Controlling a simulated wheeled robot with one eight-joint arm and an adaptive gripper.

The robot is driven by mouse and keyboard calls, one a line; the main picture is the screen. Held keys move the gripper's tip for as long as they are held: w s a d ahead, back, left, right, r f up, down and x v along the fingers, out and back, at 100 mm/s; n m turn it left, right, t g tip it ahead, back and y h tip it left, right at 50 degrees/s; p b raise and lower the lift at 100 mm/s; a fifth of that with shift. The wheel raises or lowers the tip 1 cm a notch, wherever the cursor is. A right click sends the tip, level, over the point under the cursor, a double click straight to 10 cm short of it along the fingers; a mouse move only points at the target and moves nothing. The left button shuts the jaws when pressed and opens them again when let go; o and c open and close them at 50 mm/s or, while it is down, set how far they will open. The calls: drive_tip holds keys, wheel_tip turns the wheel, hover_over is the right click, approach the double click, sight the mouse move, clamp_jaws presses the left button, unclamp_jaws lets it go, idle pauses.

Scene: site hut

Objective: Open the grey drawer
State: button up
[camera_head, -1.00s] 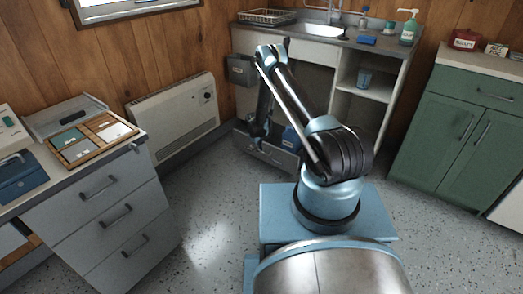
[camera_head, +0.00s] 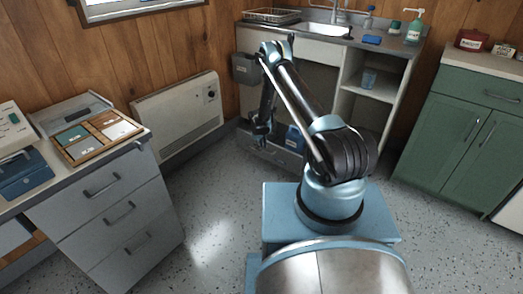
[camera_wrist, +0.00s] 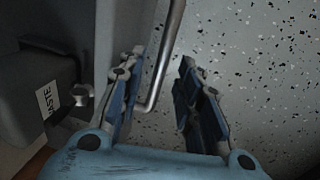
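The grey drawer (camera_head: 285,157) is low under the sink counter in the head view. A blue item (camera_head: 295,139) shows just above its front edge. My gripper (camera_head: 262,137) reaches down in front of this drawer and partly hides it. In the wrist view, the grey drawer front (camera_wrist: 118,25) is at the left, with a bent metal bar handle (camera_wrist: 168,50) standing off it. My gripper (camera_wrist: 162,100) is open, with a finger on either side of the handle's near end. There is a clear gap between the handle and the right finger; contact with the left finger cannot be told.
A dark waste bin (camera_head: 246,69) hangs on the sink unit and shows close by at left in the wrist view (camera_wrist: 35,95). A desk with grey drawers (camera_head: 110,215) stands left, a green cabinet (camera_head: 455,125) right. Speckled floor (camera_head: 215,215) is clear between.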

wheel_tip(320, 180, up, 10)
drive_tip(key=s+a, duration=0.1)
drive_tip(key=shift+s+r, duration=0.2)
drive_tip(key=shift+s, duration=0.15)
drive_tip(key=shift+r, duration=0.1)
